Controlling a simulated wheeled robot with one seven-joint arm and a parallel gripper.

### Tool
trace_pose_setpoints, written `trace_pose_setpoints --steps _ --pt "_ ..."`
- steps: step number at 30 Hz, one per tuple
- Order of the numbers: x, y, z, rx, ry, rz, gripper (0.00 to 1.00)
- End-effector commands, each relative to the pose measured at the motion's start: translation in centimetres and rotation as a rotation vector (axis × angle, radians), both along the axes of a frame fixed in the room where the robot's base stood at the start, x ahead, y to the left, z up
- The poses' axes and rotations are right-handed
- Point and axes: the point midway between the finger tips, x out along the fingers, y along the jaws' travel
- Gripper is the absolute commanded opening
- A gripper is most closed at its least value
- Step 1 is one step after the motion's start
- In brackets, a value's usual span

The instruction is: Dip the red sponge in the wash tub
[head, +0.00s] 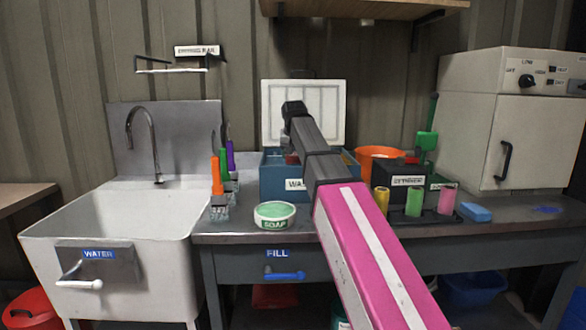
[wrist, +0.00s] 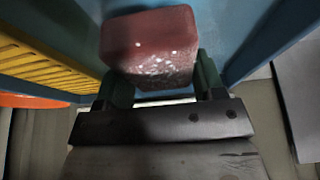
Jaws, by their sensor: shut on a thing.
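The wash tub (head: 268,178) is a blue box on the bench, its label partly hidden by my arm. Its white panelled lid (head: 330,105) stands open behind it. My gripper (wrist: 162,85) is shut on the red sponge (wrist: 150,40), which sits between the two dark green fingers. Blue tub walls surround the sponge in the wrist view, so it is within or just over the tub. Pale, shiny specks show on the sponge's face. The water level cannot be made out.
A yellow ribbed board (wrist: 45,65) lies close left of the sponge in the wrist view. An orange bucket (head: 377,153), a soap dish (head: 275,214), upright coloured tools (head: 217,178), and yellow, green and pink rolls (head: 414,202) stand near the tub. A sink (head: 125,215) is at left.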

Motion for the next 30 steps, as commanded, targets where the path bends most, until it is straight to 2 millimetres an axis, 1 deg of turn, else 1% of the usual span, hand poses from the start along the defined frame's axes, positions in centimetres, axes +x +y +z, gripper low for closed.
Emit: trace_pose_setpoints --steps 17,23,30 --pt "0.1 0.0 0.2 0.0 0.0 0.0 0.41" --pt "0.1 0.0 1.4 0.0 0.001 0.0 0.41" --pt "0.1 0.0 3.5 0.0 -0.001 0.0 0.41"
